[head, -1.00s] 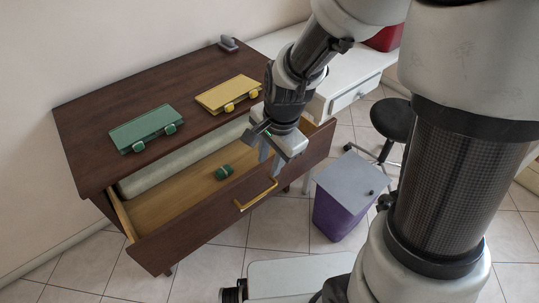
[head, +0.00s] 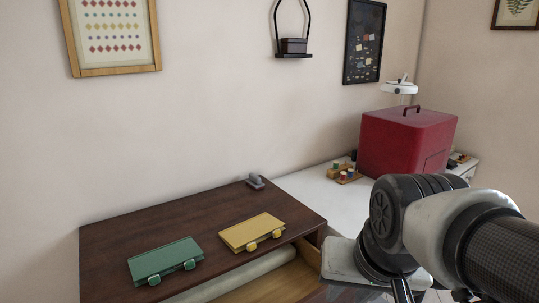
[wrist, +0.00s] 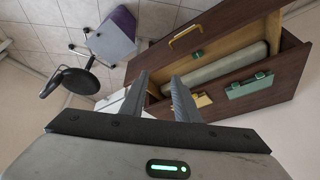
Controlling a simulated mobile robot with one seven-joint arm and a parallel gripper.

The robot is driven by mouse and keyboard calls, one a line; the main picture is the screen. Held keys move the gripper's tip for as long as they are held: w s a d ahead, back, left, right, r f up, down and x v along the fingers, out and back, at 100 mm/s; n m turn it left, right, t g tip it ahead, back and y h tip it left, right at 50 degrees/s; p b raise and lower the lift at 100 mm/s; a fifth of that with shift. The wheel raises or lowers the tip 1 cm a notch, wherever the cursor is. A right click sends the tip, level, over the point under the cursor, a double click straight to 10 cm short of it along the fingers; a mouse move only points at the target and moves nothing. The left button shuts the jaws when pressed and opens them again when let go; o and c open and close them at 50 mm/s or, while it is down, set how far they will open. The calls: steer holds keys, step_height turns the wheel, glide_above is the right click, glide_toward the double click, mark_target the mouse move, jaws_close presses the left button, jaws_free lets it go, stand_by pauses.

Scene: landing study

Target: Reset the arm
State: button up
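My gripper (wrist: 158,97) shows in the wrist view with its two fingers apart and nothing between them. The same open drawer shows in the wrist view (wrist: 222,30), with a small green object (wrist: 198,54) and a pale roll (wrist: 226,64) inside.
A green case (head: 163,259) and a yellow case (head: 251,231) lie on the desk. A red box (head: 405,142) stands on the white table (head: 310,192).

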step_height(320, 180, up, 18)
steer(key=s+d+n+p, duration=0.1)
steer(key=s+p, duration=0.1)
steer(key=p, duration=1.4)
steer(key=shift+s+d+n+t, duration=0.15)
steer(key=shift+s+n+t, duration=0.15)
steer(key=shift+s+n, duration=0.1)
